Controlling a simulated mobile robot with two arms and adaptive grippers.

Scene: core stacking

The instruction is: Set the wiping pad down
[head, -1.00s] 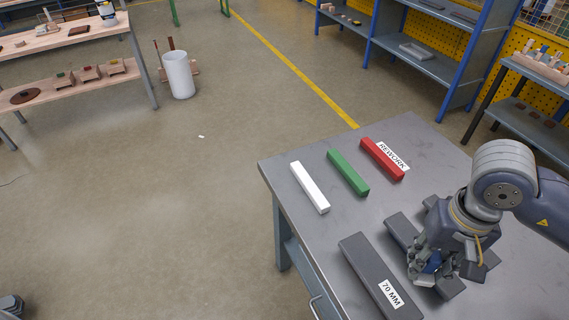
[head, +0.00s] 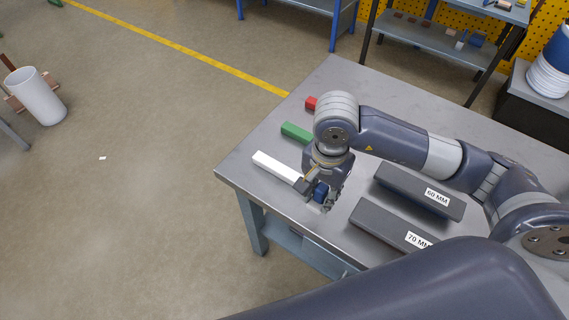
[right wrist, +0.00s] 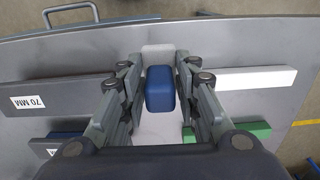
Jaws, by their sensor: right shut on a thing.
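My right gripper (head: 318,197) is shut on the blue wiping pad (right wrist: 159,88), which shows between the two fingers in the right wrist view. In the head view only a small blue part of the pad (head: 320,191) shows. A pale patch shows under and around the pad in the wrist view; I cannot tell whether it belongs to the pad or the table. The gripper is low over the grey table (head: 232,172) near its front edge, beside the near end of the white bar (head: 277,167). Whether the pad touches the table is unclear. My left gripper is not in view.
The green bar (head: 296,132) and the partly hidden red bar (head: 311,103) lie beyond the white bar. Dark blocks marked 60 MM (head: 405,187) and 70 MM (head: 375,222) lie right of the gripper. A strip of table left of the white bar is bare.

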